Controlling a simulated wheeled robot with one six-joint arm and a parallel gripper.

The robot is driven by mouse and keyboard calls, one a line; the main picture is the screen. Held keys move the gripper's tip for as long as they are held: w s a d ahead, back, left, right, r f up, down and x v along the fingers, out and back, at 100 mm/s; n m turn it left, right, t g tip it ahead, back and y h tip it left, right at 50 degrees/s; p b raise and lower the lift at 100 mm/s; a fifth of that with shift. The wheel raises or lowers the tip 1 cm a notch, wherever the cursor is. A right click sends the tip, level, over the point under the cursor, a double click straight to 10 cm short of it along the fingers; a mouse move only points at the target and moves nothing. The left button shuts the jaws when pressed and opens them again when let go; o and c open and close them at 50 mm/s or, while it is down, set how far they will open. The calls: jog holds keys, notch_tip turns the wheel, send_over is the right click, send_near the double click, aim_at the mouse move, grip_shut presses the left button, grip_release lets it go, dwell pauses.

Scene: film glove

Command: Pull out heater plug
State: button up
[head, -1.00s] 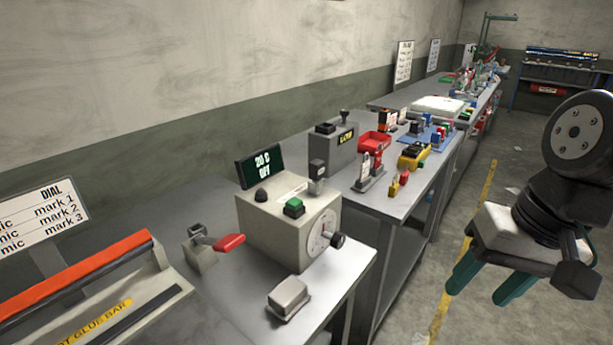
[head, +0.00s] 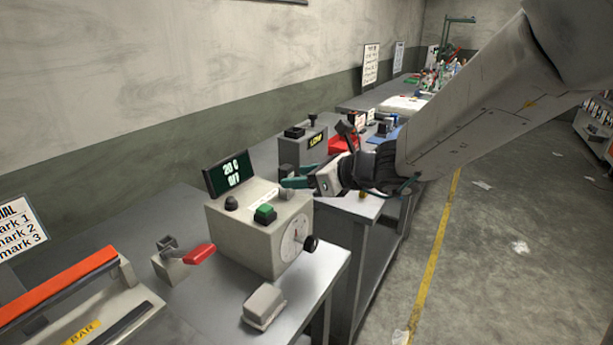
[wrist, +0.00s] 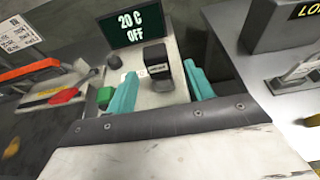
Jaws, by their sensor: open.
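The heater box (head: 235,238) is a beige unit on the near bench, with a dark display (head: 230,172) reading 20 C OFF. It has a green button (head: 265,213), a black knob and a dial on its side. In the wrist view the heater plug (wrist: 155,57), dark-topped with a small label, stands upright on the box top (wrist: 160,98). My gripper (head: 286,177) is at the back right of the box, its teal fingers open. In the wrist view the fingers (wrist: 161,70) appear on either side of the plug; contact is not visible.
A red-handled lever (head: 198,254) and an orange-barred glue machine (head: 62,290) are left of the box. A grey block (head: 264,306) lies in front. A grey LOW unit (head: 300,150) stands behind on the neighbouring bench. The floor at right is open.

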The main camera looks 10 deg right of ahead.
aim_at(280, 178)
jog(key=shift+x, duration=3.15)
jog(key=c, duration=1)
